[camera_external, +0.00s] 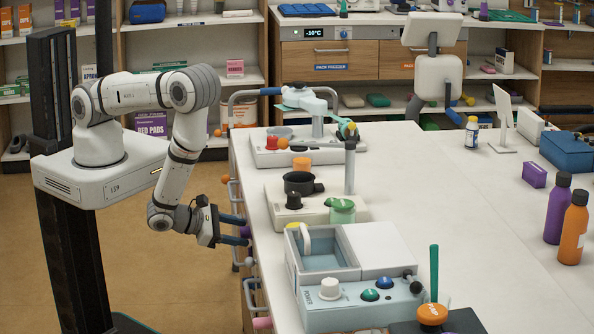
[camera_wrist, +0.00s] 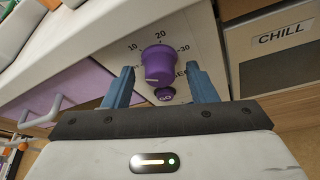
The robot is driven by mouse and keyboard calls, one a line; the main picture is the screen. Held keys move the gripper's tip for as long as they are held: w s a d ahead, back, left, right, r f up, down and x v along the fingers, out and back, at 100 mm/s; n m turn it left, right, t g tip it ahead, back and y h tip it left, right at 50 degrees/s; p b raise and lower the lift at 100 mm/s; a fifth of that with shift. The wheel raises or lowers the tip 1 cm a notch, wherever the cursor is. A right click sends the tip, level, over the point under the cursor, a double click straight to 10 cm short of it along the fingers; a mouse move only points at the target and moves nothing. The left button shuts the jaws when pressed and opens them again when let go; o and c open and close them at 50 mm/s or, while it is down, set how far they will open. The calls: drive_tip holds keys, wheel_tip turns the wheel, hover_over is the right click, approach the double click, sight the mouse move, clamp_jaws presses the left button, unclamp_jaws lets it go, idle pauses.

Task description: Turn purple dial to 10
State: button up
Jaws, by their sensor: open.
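The purple dial (camera_wrist: 158,63) sits on the white front panel in the wrist view, with a printed scale around it. I can read 10 at its upper left, 20 above it and 30 at its upper right. My gripper (camera_wrist: 160,72) is open, with one blue finger on each side of the dial and a visible gap on both sides. In the external view my gripper (camera_external: 238,230) reaches toward the front side of the counter; I cannot clearly make out the dial there.
A small dark purple knob (camera_wrist: 167,95) sits just below the dial. A purple drawer front (camera_wrist: 75,90) with a handle lies to the left, and a CHILL label (camera_wrist: 283,38) to the right. The counter (camera_external: 420,200) above carries several devices and bottles.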

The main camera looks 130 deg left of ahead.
drive_tip(key=shift+w+a, duration=0.1)
drive_tip(key=shift+a, duration=0.05)
drive_tip(key=c, duration=1)
drive_tip(key=m+g+y+b, duration=0.1)
drive_tip(key=m+b, duration=0.2)
drive_tip(key=shift+f+y, duration=0.15)
drive_tip(key=shift+y, duration=0.25)
drive_tip(key=o, duration=1)
